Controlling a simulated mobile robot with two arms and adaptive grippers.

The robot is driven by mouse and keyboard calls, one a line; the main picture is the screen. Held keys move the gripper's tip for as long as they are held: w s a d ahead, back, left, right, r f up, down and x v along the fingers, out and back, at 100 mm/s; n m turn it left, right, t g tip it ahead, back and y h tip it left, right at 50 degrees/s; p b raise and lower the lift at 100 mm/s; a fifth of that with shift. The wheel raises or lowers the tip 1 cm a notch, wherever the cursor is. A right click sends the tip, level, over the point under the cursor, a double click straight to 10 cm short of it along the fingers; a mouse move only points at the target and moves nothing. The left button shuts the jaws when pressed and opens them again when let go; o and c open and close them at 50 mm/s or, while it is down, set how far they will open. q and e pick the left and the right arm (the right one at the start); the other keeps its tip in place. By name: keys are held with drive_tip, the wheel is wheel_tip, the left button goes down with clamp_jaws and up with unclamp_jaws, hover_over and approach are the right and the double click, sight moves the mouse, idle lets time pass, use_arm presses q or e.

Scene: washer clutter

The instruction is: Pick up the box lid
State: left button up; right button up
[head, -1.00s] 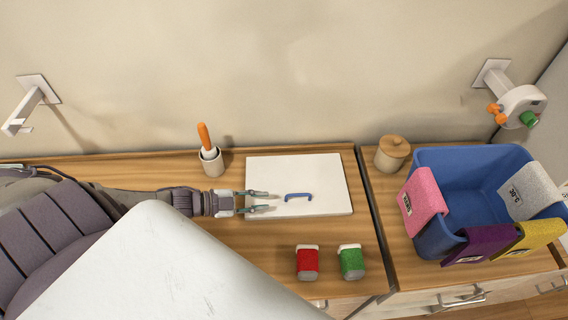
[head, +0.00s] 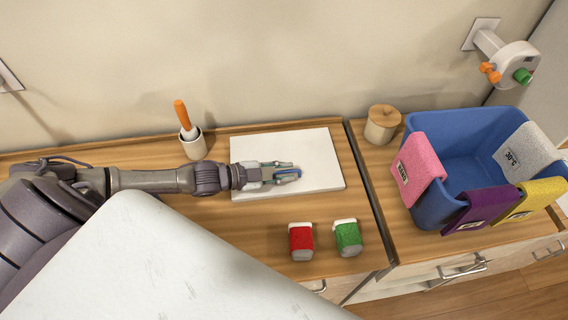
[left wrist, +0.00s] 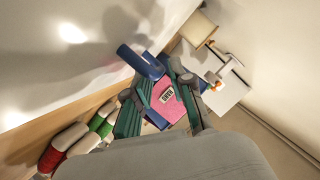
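The box lid (head: 322,150) is a flat white panel with a blue handle, lying on the wooden counter in the head view. My left gripper (head: 293,170) reaches over it from the left, its fingers at the handle and partly hiding it. In the left wrist view the blue handle (left wrist: 140,62) shows just beyond the fingertips of my left gripper (left wrist: 160,82). The fingers are apart, with the view beyond showing between them. I cannot tell whether they touch the handle. My right gripper is not in view.
A red container (head: 301,242) and a green container (head: 347,238) stand in front of the lid. A white cup (head: 194,146) with an orange-handled tool stands behind my left arm. A wooden-lidded jar (head: 382,124) and a blue bin (head: 440,205) hung with cloths stand at the right.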

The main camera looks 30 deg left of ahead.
use_arm(q)
drive_tip(key=shift+x, duration=0.75)
drive_tip(key=shift+s, duration=0.1)
clamp_jaws()
drive_tip(key=shift+a+r, duration=0.1)
drive_tip(key=shift+r, duration=0.05)
